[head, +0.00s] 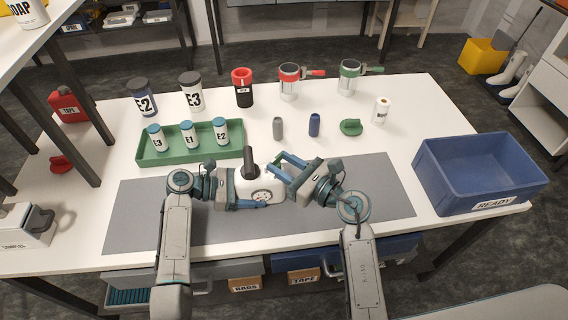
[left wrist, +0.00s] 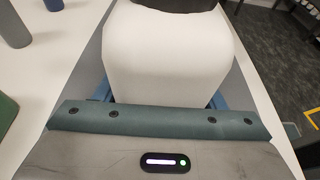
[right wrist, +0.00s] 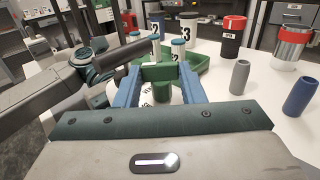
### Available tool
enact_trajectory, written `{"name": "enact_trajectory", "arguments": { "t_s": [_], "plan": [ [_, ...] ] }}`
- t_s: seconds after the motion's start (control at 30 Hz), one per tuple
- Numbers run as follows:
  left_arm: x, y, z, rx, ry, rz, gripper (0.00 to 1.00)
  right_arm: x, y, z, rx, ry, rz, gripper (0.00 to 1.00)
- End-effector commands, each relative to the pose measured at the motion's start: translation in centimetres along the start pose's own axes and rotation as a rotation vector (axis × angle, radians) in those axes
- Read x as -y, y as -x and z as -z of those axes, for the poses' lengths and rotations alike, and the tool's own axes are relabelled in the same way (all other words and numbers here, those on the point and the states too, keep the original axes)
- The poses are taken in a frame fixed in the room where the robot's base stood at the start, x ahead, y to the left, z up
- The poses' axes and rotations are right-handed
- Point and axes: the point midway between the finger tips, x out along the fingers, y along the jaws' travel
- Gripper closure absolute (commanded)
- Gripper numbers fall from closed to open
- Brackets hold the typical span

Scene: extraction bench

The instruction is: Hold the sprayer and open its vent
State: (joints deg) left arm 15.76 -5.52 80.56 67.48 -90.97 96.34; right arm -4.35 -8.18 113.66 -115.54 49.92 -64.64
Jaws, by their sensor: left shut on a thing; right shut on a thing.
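The sprayer (head: 274,211) is a white, rounded body with a dark grey upright handle (head: 249,162) on the grey mat. My left gripper (head: 258,197) is shut on its body from the left; in the left wrist view the white body (left wrist: 168,60) fills the space between the blue fingers. My right gripper (head: 278,162) is above the sprayer's right side. In the right wrist view its blue fingers are shut on a green T-shaped piece (right wrist: 162,93), apparently the vent part, with the white top and dark print below. Whether this piece is seated in the sprayer is unclear.
A green tray (head: 150,158) with several small bottles stands behind left. Grey (head: 278,128) and blue (head: 314,125) cylinders and a green cap-like piece (head: 351,127) stand behind right. A blue READY crate (head: 470,180) is at the right. The mat (head: 385,200) is clear towards the right.

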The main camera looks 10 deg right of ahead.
Motion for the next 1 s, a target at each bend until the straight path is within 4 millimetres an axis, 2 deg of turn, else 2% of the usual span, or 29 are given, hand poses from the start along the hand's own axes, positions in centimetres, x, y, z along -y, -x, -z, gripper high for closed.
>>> {"name": "enact_trajectory", "arguments": {
  "t_s": [0.2, 0.53, 0.57, 0.63, 0.67, 1.0],
  "plan": [
    [0.03, -0.01, 0.04, 0.0, 0.001, 0.001, 0.55, -0.33, -0.04, 0.01, 0.001, -0.002, 0.102, 0.87],
    [0.03, -0.02, 0.03, 0.0, 0.0, 0.001, 0.55, -0.27, 0.0, -0.01, 0.0, 0.0, 0.117, 0.87],
    [0.03, -0.02, 0.03, 0.0, 0.0, 0.001, 0.55, -0.27, 0.0, -0.01, 0.0, 0.0, 0.117, 0.58],
    [0.03, -0.02, 0.03, 0.0, 0.0, 0.001, 0.55, -0.27, 0.0, -0.01, 0.0, 0.0, 0.117, 0.44],
    [0.03, -0.02, 0.03, 0.0, 0.001, 0.001, 0.55, -0.27, 0.0, -0.01, 0.0, 0.0, 0.117, 0.42],
    [0.03, -0.01, 0.04, 0.0, 0.001, 0.001, 0.55, -0.31, 0.44, 0.04, -0.001, 0.001, 0.117, 0.42]
  ]
}}
